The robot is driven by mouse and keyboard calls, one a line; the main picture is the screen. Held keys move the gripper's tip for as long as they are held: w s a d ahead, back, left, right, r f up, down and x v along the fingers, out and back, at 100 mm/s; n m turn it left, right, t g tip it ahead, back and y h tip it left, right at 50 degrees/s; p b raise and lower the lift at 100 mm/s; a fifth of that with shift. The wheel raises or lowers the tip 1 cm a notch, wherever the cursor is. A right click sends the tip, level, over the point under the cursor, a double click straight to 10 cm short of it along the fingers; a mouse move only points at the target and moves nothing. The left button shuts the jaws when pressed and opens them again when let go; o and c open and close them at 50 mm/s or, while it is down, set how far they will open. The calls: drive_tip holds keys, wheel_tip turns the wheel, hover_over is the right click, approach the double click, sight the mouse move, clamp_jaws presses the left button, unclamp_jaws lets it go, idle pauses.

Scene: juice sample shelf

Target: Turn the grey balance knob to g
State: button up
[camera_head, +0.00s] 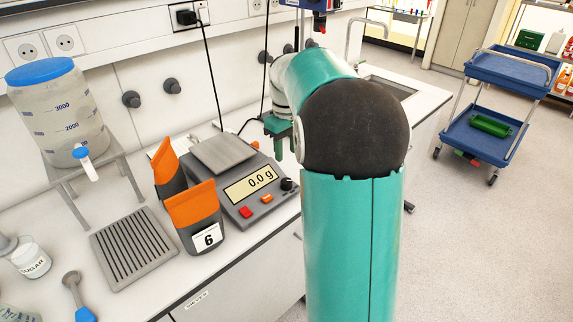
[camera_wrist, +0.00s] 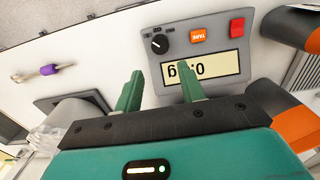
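The balance (camera_head: 226,190) stands on the bench with a bare metal pan and a display reading 0.0 g. Its dark grey knob (camera_head: 289,184) sits at the right end of the front panel. In the wrist view, the knob (camera_wrist: 159,44) shows upside down beside the orange TARE button (camera_wrist: 198,36), with a white pointer line; the small labels around it are too small to read. My gripper (camera_wrist: 159,84) is open and empty, its green fingers apart below the knob in that view and in front of the display's edge. In the head view, my arm partly hides the gripper (camera_head: 277,130).
Two orange-topped dark bags (camera_head: 192,206) stand left of the balance, the front one with a 6 card. Cables hang behind the balance.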

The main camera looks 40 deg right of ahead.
drive_tip(key=shift+r, duration=1.4)
drive_tip(key=s+a+r+t, duration=0.2)
drive_tip(key=s+a, duration=0.3)
drive_tip(key=a, duration=0.3)
drive_tip(key=s+a+r+t, duration=0.1)
drive_tip(key=s+a+r, duration=0.2)
drive_tip(key=s+a, duration=0.35)
drive_tip(key=s+a+f+m+t, duration=0.1)
drive_tip(key=s+a+f, duration=0.3)
drive_tip(key=s+a, duration=0.5)
drive_tip(key=shift+s+a+f+m+t, duration=0.2)
drive_tip(key=shift+s+a+m+t, duration=0.2)
drive_tip(key=shift+s+t, duration=0.35)
drive_tip(key=shift+w, duration=0.1)
